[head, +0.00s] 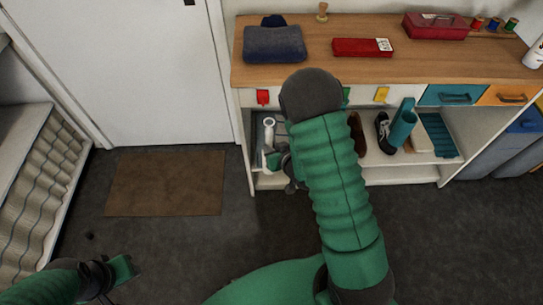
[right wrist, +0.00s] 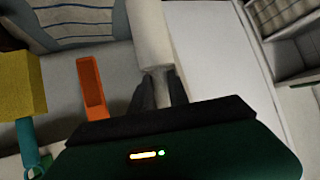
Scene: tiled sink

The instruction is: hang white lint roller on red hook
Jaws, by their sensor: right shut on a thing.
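The white lint roller (head: 268,134) stands roughly upright in front of the low shelf unit, with a ring-like end at its top. It also shows in the right wrist view (right wrist: 149,35), rising from between the fingers. My right gripper (right wrist: 160,92) is shut on it; in the head view the gripper (head: 280,162) is partly hidden by my arm. The red hook (head: 263,97) is on the front edge under the wooden top, just above and slightly left of the roller. My left gripper (head: 121,268) is low at the left, far from both; its finger opening is unclear.
A green hook (head: 346,95), partly behind my arm, and a yellow hook (head: 382,94) are on the same edge. Shoes (head: 384,132) and a teal holder (head: 403,126) stand on the shelf. A brown mat (head: 165,183) lies on open floor at left.

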